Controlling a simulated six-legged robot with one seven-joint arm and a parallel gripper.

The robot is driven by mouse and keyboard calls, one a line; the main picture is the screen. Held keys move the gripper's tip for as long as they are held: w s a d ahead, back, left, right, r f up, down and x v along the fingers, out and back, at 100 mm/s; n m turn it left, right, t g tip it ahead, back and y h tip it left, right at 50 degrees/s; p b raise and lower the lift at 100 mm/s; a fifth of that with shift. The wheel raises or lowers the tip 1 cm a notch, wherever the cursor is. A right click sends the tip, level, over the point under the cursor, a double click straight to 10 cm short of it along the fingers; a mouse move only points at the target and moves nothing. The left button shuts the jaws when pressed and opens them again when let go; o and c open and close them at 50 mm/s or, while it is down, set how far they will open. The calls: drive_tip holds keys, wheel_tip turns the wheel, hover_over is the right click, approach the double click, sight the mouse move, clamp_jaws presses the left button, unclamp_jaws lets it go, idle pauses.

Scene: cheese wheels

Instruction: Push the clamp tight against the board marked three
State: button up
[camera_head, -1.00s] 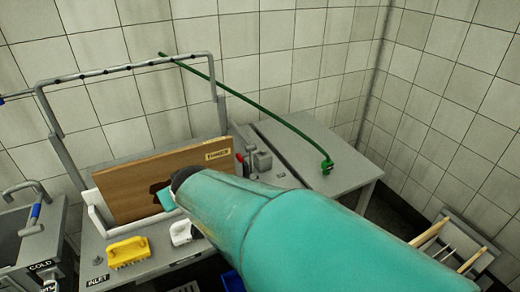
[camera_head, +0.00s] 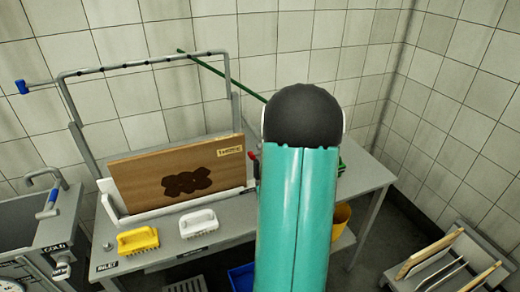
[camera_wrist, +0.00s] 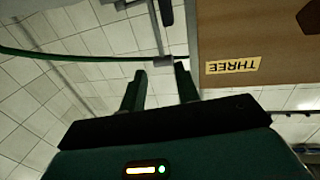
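The wooden board marked three (camera_head: 135,185) stands upright in a white holder (camera_head: 108,212) on the bench, with a dark stain on its face. It also shows in the wrist view (camera_wrist: 262,35), with its label upside down. The clamp lies mostly hidden behind my arm in the head view; only a red part (camera_head: 253,156) shows at the board's right end. In the wrist view, grey metal parts beside the board's edge cannot be told clearly as clamp or frame. My gripper (camera_wrist: 158,75) is open and empty, its two fingers apart near the board's edge.
A yellow brush (camera_head: 138,241) and a white brush (camera_head: 198,223) lie in front of the board. A grey pipe frame (camera_head: 70,105) rises behind it. A green hose (camera_head: 225,72) passes behind my arm. A rack with boards (camera_head: 440,265) stands at lower right.

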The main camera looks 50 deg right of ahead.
drive_tip(key=x, duration=1.2)
drive_tip(key=shift+w, duration=0.25)
drive_tip(key=shift+d, duration=0.15)
clamp_jaws()
